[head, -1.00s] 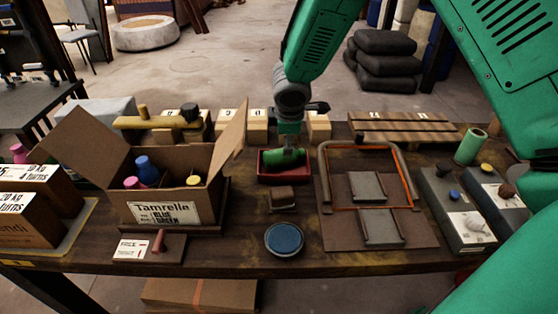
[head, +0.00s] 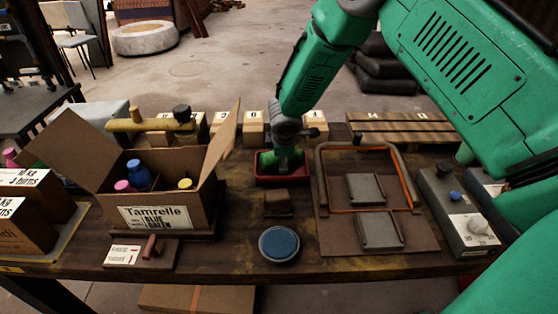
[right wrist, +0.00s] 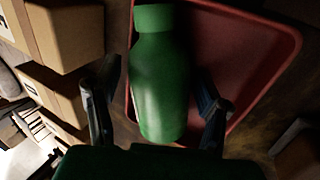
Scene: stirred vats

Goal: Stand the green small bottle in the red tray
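The green small bottle (right wrist: 160,85) lies on its side, not upright, in the right wrist view, with its cap toward the top of the picture. It overlaps the left part of the red tray (right wrist: 235,50). In the head view the bottle (head: 290,161) shows partly behind my gripper, at the red tray (head: 268,178). My right gripper (right wrist: 160,108) is open, with one finger on each side of the bottle and small gaps visible. In the head view the right gripper (head: 287,148) is over the tray. My left gripper is not in view.
A brown block (head: 278,202) and a blue-topped round dish (head: 280,244) stand in front of the tray. An open cardboard box (head: 185,212) with bottles is at left. An orange-edged frame fixture (head: 322,195) is at right. Several numbered wooden blocks (head: 253,128) stand behind.

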